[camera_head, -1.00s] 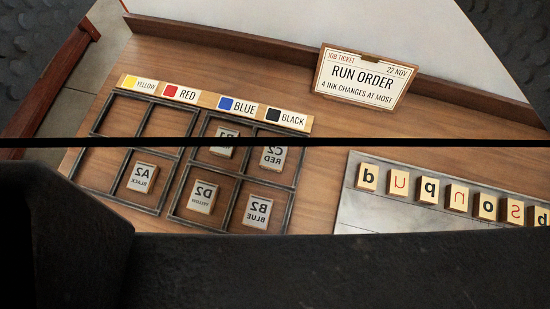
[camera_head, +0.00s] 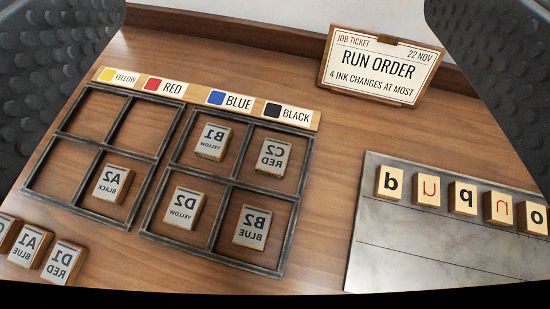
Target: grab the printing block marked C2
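The C2 block (camera_head: 273,157) is a small wooden block with a pale grey face, its "C2 RED" lettering mirrored. It lies in the upper right compartment of the right-hand dark metal frame (camera_head: 231,181). Block B1 (camera_head: 213,141) is in the compartment to its left, B2 (camera_head: 252,227) is below it and D2 (camera_head: 184,208) is at the lower left. My gripper (camera_head: 277,75) is open and empty. Its dark textured fingers show at the upper left and upper right edges, wide apart, with C2 between and below them in the picture. Nothing covers C2.
A second frame (camera_head: 98,146) on the left holds block A2 (camera_head: 112,184). Blocks A1 (camera_head: 31,246) and D1 (camera_head: 63,263) lie loose at lower left. An ink label strip (camera_head: 205,98) borders the frames. The job ticket (camera_head: 380,65) stands behind. A metal plate (camera_head: 420,245) with letter blocks lies right.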

